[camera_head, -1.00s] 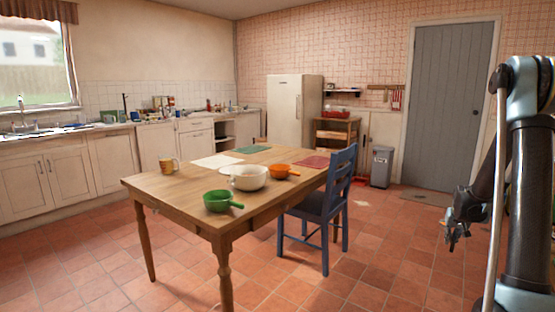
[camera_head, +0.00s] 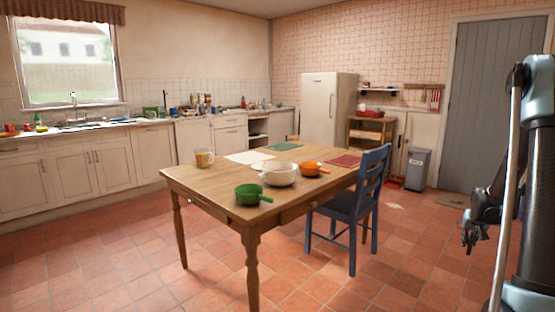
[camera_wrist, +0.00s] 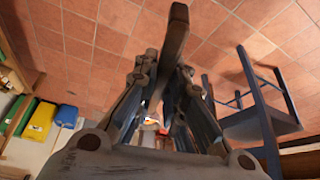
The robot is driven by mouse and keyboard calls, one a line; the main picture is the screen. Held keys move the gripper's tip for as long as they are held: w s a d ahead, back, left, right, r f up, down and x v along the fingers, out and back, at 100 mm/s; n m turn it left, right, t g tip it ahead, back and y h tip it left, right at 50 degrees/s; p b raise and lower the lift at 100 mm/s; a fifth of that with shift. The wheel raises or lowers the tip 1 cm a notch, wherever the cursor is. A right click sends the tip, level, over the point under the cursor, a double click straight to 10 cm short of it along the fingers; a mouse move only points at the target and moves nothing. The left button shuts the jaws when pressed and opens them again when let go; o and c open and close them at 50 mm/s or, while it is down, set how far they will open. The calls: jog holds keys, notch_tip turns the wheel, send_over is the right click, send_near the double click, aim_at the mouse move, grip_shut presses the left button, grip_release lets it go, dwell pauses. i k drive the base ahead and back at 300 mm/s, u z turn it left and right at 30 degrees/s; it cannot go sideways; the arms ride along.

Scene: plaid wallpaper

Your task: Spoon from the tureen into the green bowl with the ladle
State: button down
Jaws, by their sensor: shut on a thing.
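The green bowl (camera_head: 250,196), with a side handle, stands near the table's front corner in the head view. The white tureen (camera_head: 279,176) stands just behind and to its right; its contents are not clear. My gripper (camera_head: 474,234) hangs at the right of the head view, over the floor and well away from the table. In the wrist view my gripper (camera_wrist: 160,105) is shut on a long dark-brown handle (camera_wrist: 178,35), which looks like the ladle's. The ladle's scoop cannot be made out.
The wooden table (camera_head: 205,180) also holds an orange pan (camera_head: 311,169), a mug (camera_head: 204,158) and placemats. A blue chair (camera_head: 352,208) stands at its right side, between my gripper and the table. The tiled floor in front is clear.

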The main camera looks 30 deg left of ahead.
aim_at(278, 173)
jog(key=u, duration=1.4)
